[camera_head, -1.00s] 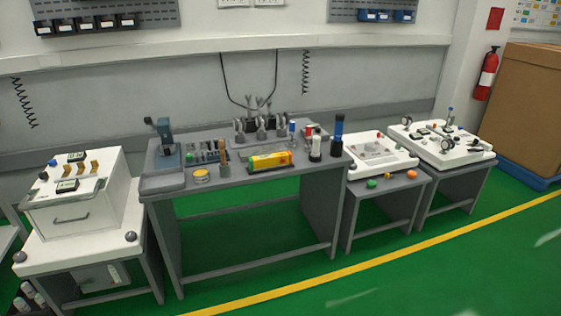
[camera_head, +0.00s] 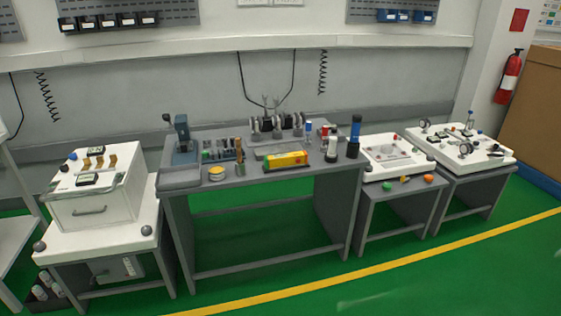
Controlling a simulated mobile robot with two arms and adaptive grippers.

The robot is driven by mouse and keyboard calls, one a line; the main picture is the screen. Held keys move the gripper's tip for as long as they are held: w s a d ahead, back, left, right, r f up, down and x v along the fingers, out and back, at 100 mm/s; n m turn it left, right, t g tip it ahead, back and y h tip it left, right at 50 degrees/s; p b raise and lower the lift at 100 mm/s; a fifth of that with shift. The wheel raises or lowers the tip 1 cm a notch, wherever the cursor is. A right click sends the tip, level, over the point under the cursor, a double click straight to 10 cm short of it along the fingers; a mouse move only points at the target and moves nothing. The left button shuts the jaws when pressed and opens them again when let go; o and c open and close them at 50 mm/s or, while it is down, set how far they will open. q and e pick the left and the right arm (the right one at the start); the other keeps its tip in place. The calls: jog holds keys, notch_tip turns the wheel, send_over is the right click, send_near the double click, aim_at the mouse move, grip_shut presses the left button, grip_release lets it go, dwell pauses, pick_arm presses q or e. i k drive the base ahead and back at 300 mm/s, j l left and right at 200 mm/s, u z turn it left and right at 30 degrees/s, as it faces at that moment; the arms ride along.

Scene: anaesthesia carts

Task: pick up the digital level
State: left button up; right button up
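Neither of my grippers shows in the head view.
A yellow round tin (camera_head: 217,173) and a brown-handled tool (camera_head: 240,157) are left of the bar. A dark blue bottle (camera_head: 354,137) stands to its right. White equipment sits on side tables left (camera_head: 147,213) and right (camera_head: 370,187). The green floor in front is clear.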

aim_at(283, 160)
jog(key=i+l+u, duration=0.25)
jog(key=u, duration=0.15)
jog(key=i+l+u, duration=0.2)
jog(key=l+u, duration=0.25)
